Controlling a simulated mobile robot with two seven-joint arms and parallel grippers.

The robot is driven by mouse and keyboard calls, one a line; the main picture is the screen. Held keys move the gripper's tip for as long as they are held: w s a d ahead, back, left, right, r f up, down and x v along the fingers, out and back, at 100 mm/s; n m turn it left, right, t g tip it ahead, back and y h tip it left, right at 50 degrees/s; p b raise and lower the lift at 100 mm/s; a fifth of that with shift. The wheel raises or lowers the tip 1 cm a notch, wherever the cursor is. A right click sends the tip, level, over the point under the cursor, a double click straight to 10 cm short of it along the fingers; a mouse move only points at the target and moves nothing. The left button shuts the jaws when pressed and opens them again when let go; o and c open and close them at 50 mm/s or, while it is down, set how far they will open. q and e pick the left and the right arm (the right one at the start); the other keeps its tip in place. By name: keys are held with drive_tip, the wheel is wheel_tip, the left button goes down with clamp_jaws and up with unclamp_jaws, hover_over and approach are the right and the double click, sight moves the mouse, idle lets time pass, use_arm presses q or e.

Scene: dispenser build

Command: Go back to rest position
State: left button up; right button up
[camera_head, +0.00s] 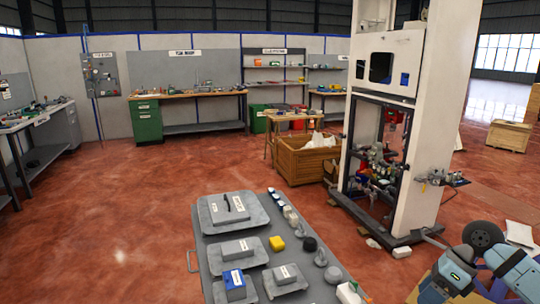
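Neither of my grippers shows in the head view. At the lower right corner there are blue-grey links and a round dark joint that look like part of my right arm; no fingertips can be made out there. My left arm is out of the picture.
A tall white dispenser frame (420,140) stands on a dark base (375,225) at the right. A wooden crate (300,163) is left of it. Workbenches line the back wall and left side. The red floor (120,220) left of the table is clear.

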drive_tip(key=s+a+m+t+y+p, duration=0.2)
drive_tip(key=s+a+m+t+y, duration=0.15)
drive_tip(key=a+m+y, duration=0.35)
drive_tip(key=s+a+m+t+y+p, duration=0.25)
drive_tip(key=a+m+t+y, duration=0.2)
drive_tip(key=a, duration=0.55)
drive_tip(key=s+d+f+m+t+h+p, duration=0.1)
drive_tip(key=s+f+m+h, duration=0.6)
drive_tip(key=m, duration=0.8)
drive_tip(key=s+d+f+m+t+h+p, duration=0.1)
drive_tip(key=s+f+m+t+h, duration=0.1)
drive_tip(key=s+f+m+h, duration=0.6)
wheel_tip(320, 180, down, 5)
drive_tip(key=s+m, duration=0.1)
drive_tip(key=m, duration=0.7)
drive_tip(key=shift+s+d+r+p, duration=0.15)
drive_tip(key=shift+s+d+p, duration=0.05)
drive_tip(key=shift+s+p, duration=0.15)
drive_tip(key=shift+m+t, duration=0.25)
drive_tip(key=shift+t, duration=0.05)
